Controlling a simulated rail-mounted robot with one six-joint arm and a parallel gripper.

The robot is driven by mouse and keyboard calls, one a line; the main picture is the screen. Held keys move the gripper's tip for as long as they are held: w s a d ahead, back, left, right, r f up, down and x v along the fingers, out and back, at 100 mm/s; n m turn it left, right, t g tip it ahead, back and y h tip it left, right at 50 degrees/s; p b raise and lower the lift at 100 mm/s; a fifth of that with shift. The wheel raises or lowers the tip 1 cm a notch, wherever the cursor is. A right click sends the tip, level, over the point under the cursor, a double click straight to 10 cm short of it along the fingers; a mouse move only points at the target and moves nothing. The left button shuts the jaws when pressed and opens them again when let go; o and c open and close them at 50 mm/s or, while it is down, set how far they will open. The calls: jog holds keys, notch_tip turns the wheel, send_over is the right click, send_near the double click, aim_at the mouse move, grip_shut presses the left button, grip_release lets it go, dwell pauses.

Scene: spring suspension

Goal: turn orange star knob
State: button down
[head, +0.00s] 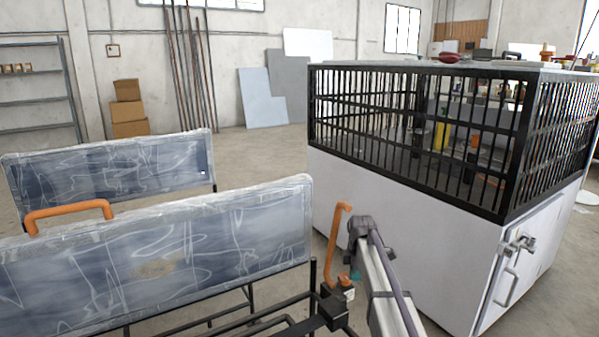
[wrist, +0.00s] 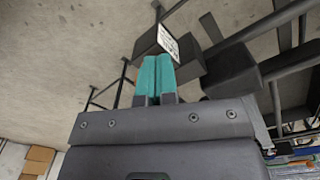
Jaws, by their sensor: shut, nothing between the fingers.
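I cannot make out an orange star knob for certain in either view. In the head view, a bent orange handle (head: 334,240) stands upright by the seat frame, and a small orange part (head: 343,280) sits at its foot, too small to tell its shape. Beside it is a black block with a white label (head: 348,294). My gripper (head: 355,275) is close to these, mostly hidden by my arm. In the wrist view my gripper's teal fingers (wrist: 157,75) are shut together and empty, their tips just in front of a dark block with a white label (wrist: 168,42).
Black frame tubes (wrist: 270,60) cross the right of the wrist view. Two wrapped seat backs (head: 160,250) with an orange handle (head: 70,213) are at left. A white cabinet with a black cage (head: 420,215) stands close at right. Open floor lies behind.

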jog(key=shift+s+f, duration=0.1)
jog(key=shift+f, duration=0.15)
jog(key=shift+w+a, duration=0.15)
jog(key=shift+w, duration=1.4)
jog(key=shift+w+d, duration=0.15)
jog(key=shift+d, duration=0.05)
jog(key=shift+r, duration=0.15)
jog(key=r+p, duration=0.5)
jog(key=p, duration=0.1)
jog(key=shift+d+r, duration=0.15)
jog(key=shift+d, duration=0.05)
